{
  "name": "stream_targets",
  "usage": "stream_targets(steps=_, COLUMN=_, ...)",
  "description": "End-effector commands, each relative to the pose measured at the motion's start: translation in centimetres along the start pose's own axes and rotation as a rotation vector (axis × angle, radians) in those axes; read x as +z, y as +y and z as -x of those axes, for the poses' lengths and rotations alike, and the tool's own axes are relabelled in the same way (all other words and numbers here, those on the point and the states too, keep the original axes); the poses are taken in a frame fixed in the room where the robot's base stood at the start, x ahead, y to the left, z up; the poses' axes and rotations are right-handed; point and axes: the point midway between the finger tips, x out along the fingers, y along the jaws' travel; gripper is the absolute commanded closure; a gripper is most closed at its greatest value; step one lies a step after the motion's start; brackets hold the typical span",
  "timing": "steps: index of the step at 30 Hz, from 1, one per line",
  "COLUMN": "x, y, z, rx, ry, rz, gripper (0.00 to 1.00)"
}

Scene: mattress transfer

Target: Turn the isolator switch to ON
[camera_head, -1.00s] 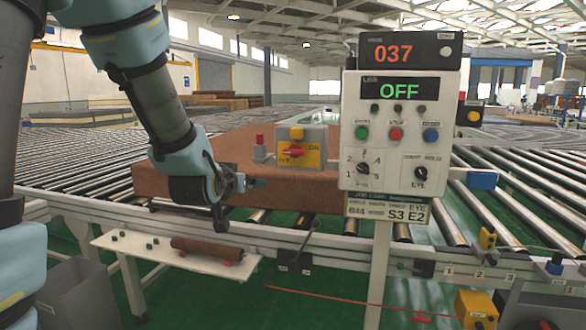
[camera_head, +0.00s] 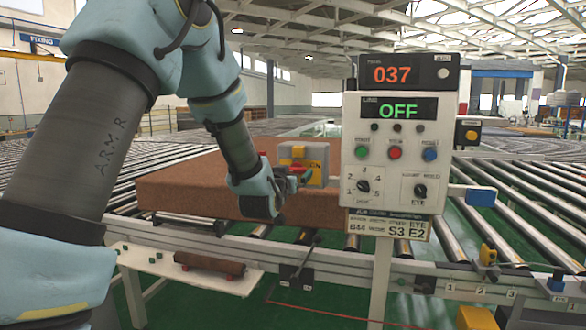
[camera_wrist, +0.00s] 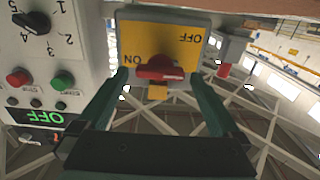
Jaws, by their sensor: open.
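The control panel (camera_head: 393,180) stands close on the right, its green display reading OFF under a red 037. The brown mattress (camera_head: 195,190) lies on the rollers below my arm. A red button (camera_wrist: 223,70) sits on a grey box beside the switch.

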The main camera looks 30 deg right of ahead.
Motion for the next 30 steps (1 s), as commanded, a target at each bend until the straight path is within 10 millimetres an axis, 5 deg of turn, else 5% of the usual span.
stream_targets(steps=12, x=0.04, y=-0.01, z=-0.80, rx=0.000, ry=0.000, rz=0.000, gripper=0.01)
stream_targets(steps=30, x=0.01, y=-0.02, z=-0.78, rx=0.000, ry=0.000, rz=0.000, gripper=0.69)
